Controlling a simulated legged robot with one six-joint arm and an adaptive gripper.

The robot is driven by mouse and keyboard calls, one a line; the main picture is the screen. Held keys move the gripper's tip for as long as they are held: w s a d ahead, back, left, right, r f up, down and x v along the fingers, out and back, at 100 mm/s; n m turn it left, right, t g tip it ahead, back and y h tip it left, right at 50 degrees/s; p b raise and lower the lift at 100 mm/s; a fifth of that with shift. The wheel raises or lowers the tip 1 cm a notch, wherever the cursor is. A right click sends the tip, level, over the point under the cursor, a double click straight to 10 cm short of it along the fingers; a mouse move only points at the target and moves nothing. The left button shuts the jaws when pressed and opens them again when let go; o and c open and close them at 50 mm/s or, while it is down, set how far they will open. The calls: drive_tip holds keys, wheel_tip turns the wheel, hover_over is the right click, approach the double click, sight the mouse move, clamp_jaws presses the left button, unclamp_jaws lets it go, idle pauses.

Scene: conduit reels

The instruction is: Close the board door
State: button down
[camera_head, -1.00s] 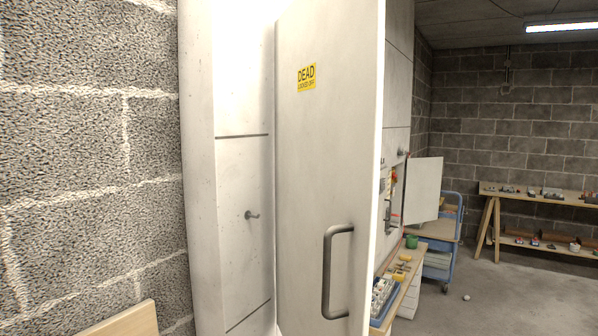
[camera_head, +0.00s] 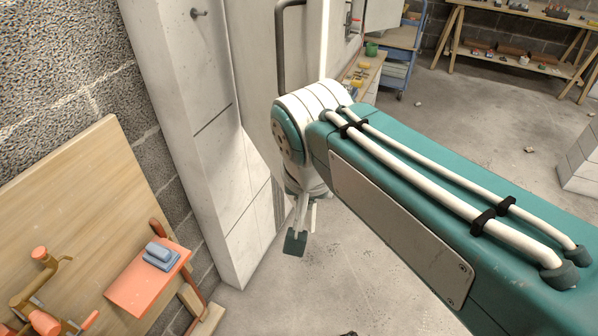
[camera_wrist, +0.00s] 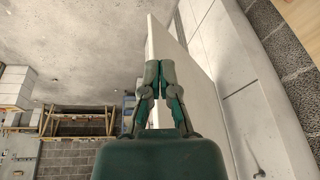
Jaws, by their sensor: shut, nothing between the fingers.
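The board door (camera_head: 258,65) is a pale panel at the top middle of the head view, standing open out from the white board cabinet (camera_head: 190,95). My gripper (camera_head: 296,242) hangs low in front of the door, partly hidden by my wrist. In the wrist view my gripper (camera_wrist: 160,66) is shut and empty, with the door (camera_wrist: 165,42) just behind its fingertips. I cannot tell whether they touch it.
A wooden board (camera_head: 85,190) leans on the block wall at left, near an orange tray (camera_head: 148,275) with a blue item. A bench (camera_head: 366,72) and blue trolley (camera_head: 402,60) stand beyond the door. The concrete floor (camera_head: 400,125) is largely clear.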

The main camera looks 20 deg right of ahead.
drive_tip(key=w+a+r+m+g+h, duration=0.3)
drive_tip(key=w+a+r+m+h, duration=0.15)
drive_tip(key=w+m, duration=0.5)
drive_tip(key=d+f+m, duration=0.1)
drive_tip(key=d+f, duration=0.6)
drive_tip(key=f, duration=0.2)
drive_tip(key=shift+s+d+y, duration=0.2)
drive_tip(key=shift+s+y, duration=0.2)
drive_tip(key=shift+y, duration=0.05)
drive_tip(key=shift+d+m, duration=0.1)
drive_tip(key=shift+m, duration=0.15)
